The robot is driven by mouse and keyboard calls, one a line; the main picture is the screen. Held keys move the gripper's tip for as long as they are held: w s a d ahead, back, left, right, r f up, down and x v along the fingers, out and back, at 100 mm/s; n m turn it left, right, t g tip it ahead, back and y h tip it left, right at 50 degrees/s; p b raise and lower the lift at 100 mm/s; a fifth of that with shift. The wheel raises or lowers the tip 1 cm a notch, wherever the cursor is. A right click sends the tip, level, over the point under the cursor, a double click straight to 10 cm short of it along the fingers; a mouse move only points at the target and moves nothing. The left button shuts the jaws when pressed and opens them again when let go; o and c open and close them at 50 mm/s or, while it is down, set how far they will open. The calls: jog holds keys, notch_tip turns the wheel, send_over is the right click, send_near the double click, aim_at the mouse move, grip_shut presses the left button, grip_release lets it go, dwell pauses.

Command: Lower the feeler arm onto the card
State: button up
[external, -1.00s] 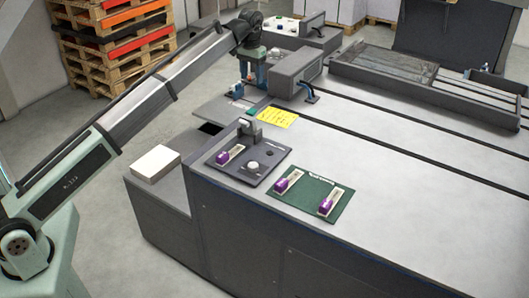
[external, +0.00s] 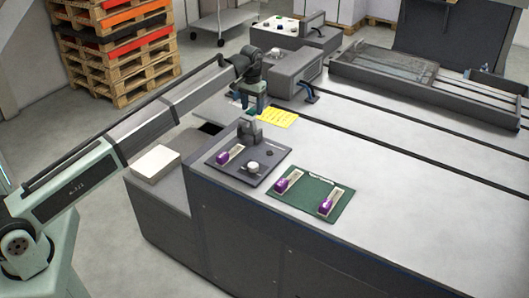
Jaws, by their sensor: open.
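My gripper (external: 253,107) is open, low over the near left end of the grey bench, beside the grey housing. Its fingers are small and partly dark here. A yellow card (external: 279,117) lies flat on the bench just right of the fingers. A small blue lever (external: 309,92) sticks out at the right foot of the grey housing (external: 302,70). I cannot tell for certain which part is the feeler arm, and part of the area under my gripper is hidden.
A dark plate (external: 270,178) with a knob, a grey bracket (external: 250,131) and a purple-ended piece lies in front. A green mat (external: 311,207) holds two more such pieces. A white stack (external: 155,163) sits at left. The bench's middle is clear.

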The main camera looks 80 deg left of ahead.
jog(key=shift+f, duration=0.25)
jog(key=shift+c, duration=0.2)
grip_shut()
dwell(0.3)
